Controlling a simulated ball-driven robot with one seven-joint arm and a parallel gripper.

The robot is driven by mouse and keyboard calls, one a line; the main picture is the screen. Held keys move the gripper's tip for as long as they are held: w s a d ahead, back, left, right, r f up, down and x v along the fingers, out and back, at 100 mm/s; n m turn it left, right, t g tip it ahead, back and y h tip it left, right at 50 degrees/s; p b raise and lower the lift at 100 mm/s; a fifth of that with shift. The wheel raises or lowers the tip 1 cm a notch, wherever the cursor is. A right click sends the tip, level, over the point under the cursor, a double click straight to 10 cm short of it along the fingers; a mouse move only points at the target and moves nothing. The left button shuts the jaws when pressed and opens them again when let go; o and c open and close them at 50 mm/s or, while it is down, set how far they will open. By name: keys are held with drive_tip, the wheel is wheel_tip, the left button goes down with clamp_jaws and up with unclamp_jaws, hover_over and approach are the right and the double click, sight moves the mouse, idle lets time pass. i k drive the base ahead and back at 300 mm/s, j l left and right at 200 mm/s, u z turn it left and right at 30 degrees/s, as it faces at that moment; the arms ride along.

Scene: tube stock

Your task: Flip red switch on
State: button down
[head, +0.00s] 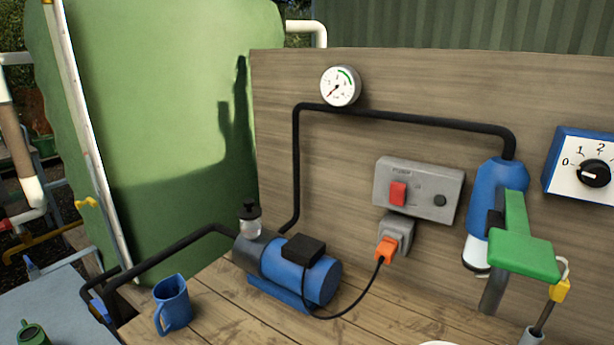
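The red switch (398,194) is a rocker on the left part of a grey box (421,185) mounted on the wooden back panel. Small lettering sits above the switch, too small to read surely. A round dark knob or lamp (440,200) is to its right on the same box. I cannot tell which way the rocker is tipped. Nothing covers or touches the switch. My gripper is not seen in this view.
An orange plug (386,249) sits in a grey socket (396,234) below the box, its cable running to the blue pump (310,275). A blue-and-green fixture (525,257) stands right. A gauge (340,86) and blue dial box (580,165) flank it. A blue mug (173,303) stands left.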

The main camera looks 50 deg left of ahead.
sight(397, 190)
drive_tip(key=j+u, duration=0.25)
drive_tip(key=j, duration=0.45)
drive_tip(key=i+j+u, duration=0.1)
drive_tip(key=j+u, duration=0.15)
drive_tip(key=j, duration=0.4)
